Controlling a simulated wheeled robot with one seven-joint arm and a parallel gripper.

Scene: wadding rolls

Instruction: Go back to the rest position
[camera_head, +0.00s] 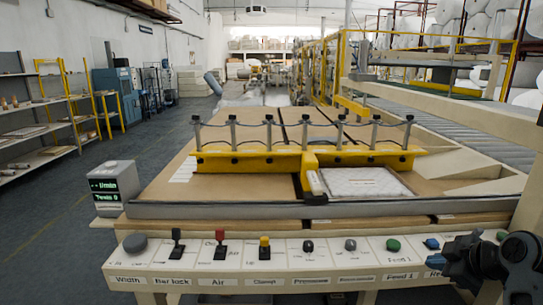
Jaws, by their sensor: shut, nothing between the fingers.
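My gripper (452,268) is at the lower right corner, dark and partly cut off by the picture edge. Its fingers are shut and empty, in front of the right end of the control panel (196,262). It covers part of the rightmost label. A blue knob (431,243) shows just left of and above it, and a green knob (393,244) is further left. I cannot tell whether the gripper touches the panel.
The panel carries several levers, including a red-topped one (220,236). Behind it is a wooden machine table (240,190) with a yellow clamp bar (245,160). A display box (115,186) stands left. Shelves (30,130) line the left wall; the floor (60,215) between is clear.

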